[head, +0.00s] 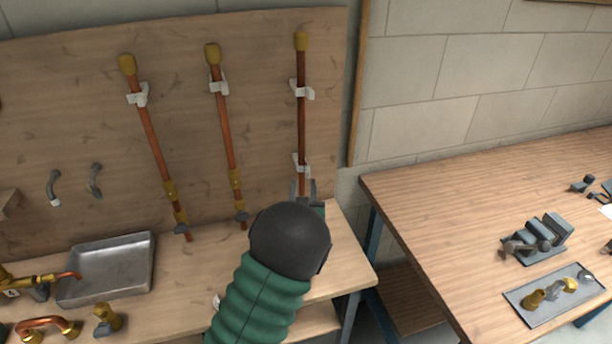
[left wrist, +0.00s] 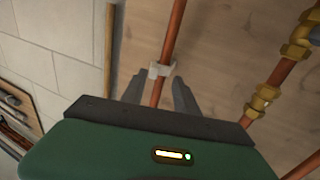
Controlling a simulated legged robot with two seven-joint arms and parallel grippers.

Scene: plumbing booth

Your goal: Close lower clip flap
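The rightmost copper pipe (head: 301,125) stands upright on the wooden back panel, with a brass end at its top. The white lower clip (head: 301,161) is on this pipe just above my left gripper (head: 306,188). In the left wrist view the lower clip (left wrist: 160,69) sits on the pipe (left wrist: 171,45), just ahead of and between the fingertips of my left gripper (left wrist: 156,80). Its two grey fingers are apart, one on each side of the pipe, and nothing is clamped. The clip flap is too small to judge. My right gripper is not in view.
A white upper clip (head: 302,92) holds the same pipe higher up. Two more copper pipes (head: 228,130) with brass fittings are to the left. A metal tray (head: 107,270) lies on the bench. A second table (head: 450,215) with a vise (head: 538,238) stands right.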

